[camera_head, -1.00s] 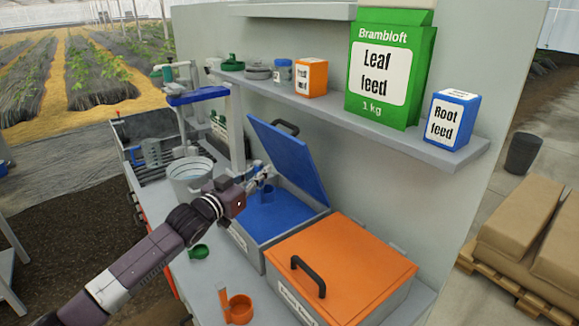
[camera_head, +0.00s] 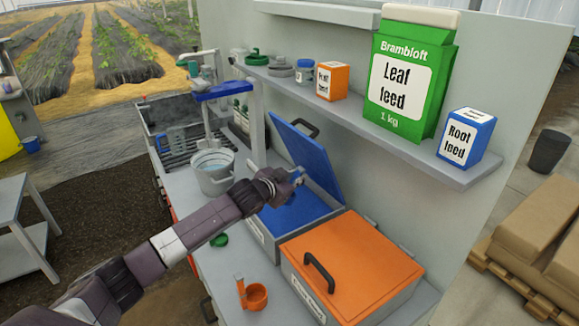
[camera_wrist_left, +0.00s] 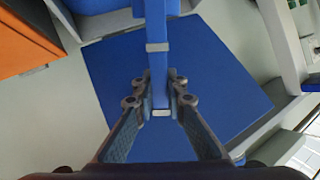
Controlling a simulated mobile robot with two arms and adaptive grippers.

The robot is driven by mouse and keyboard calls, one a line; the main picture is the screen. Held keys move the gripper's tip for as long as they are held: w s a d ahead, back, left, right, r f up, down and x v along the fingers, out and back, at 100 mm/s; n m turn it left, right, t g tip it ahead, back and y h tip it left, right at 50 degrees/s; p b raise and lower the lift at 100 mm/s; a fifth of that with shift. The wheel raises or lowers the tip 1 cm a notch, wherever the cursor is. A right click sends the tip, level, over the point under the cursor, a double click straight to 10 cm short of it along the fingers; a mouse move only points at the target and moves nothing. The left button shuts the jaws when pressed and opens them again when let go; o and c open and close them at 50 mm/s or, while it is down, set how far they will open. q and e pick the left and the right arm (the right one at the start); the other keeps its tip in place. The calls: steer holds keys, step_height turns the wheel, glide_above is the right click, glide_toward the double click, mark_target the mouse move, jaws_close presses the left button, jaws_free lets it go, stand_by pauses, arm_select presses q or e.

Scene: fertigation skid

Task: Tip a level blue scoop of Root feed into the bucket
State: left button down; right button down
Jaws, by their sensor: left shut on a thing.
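My left gripper (camera_head: 297,177) is over the open blue bin (camera_head: 256,228), in front of its raised blue lid (camera_head: 308,152). In the left wrist view its fingers (camera_wrist_left: 160,104) are shut on the blue scoop's handle (camera_wrist_left: 155,42). The scoop's cup is mostly hidden in the head view, so I cannot tell how full it is. A flat blue surface (camera_head: 290,212) shows inside the bin. The grey bucket (camera_head: 212,182) stands left of the bin, with what looks like water in it. The blue Root feed box (camera_head: 466,138) stands on the shelf. My right gripper is out of view.
A closed orange-lidded bin (camera_head: 352,262) stands right of the blue bin. An orange scoop (camera_head: 256,296) and a green scoop (camera_head: 219,240) lie on the bench front. The shelf (camera_head: 400,148) with a green Leaf feed bag (camera_head: 408,80) overhangs the back.

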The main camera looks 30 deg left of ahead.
arm_select(q)
step_height(320, 180, down, 10)
steer(key=b, duration=0.5)
steer(key=shift+w+d+b, duration=0.15)
steer(key=shift+w+b, duration=0.05)
steer(key=shift+b, duration=0.15)
stand_by(1.2)
